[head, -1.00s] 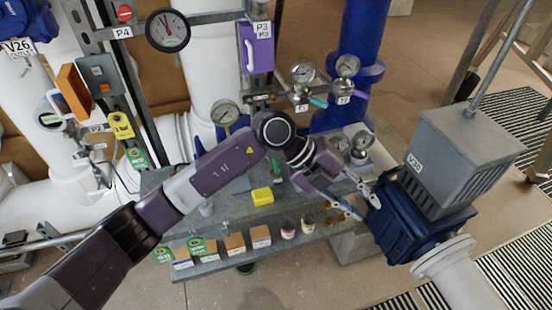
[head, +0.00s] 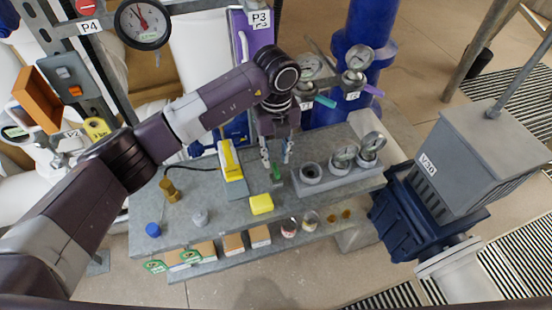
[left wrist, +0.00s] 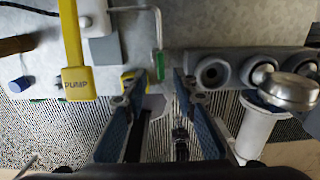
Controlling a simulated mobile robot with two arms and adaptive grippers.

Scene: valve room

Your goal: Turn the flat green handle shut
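A flat teal-green handle (head: 325,101) sticks out under the left of two gauges on the pipework behind the bench, in the head view. My left gripper (head: 277,158) points down over the bench, left of and below that handle and apart from it. Its two fingers are spread with nothing between them. A small green-gripped piece (head: 276,172) shows by the fingertips; in the left wrist view this green grip (left wrist: 160,65) hangs on a bent metal rod, just beyond my open left gripper (left wrist: 160,97). I cannot tell whether they touch. My right gripper is out of view.
A purple handle (head: 373,90) is right of the teal one. A grey block (head: 340,178) with gauges stands on the bench's right. A yellow pump handle (head: 229,160) and yellow block (head: 261,204) are on the bench. A blue valve body (head: 405,205) stands at right.

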